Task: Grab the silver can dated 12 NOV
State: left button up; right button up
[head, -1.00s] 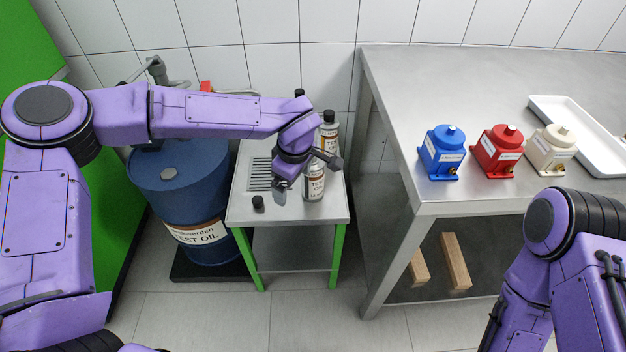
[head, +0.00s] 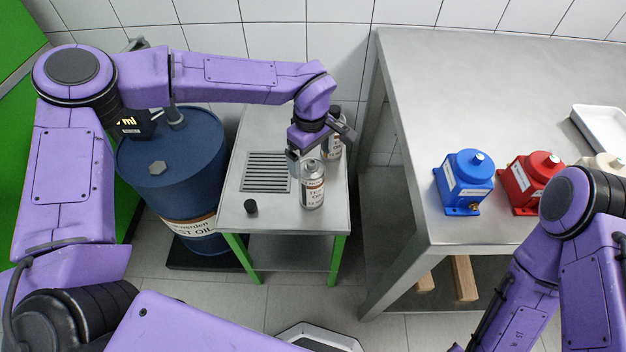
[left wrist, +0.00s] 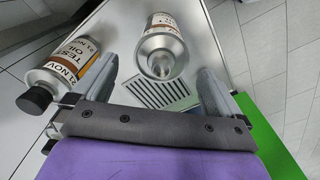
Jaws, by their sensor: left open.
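Two silver cans stand on the small steel table (head: 228,215). The front can (head: 312,190) has no cap; its date is not legible in the head view. The rear can (head: 333,145) has a black cap and is partly hidden by my left gripper (head: 318,150). In the left wrist view the capped can (left wrist: 62,66) shows a label that seems to read 21 NOV. The uncapped can (left wrist: 162,48) is ahead of the gap between the fingers of my left gripper (left wrist: 158,85), which is open and empty. My right gripper is out of view.
A loose black cap (head: 250,207) lies on the small table beside a slotted grille (head: 266,172). A blue oil drum (head: 170,180) stands to the left. A larger steel bench (head: 450,95) with blue (head: 464,185) and red (head: 527,182) pumps is to the right.

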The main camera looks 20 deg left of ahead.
aim_at(311, 173)
pick_arm(q)
notch_tip(311, 173, down, 6)
jog(key=shift+s+d+f, duration=0.1)
jog(key=shift+f, duration=0.05)
jog(key=c, duration=1.6)
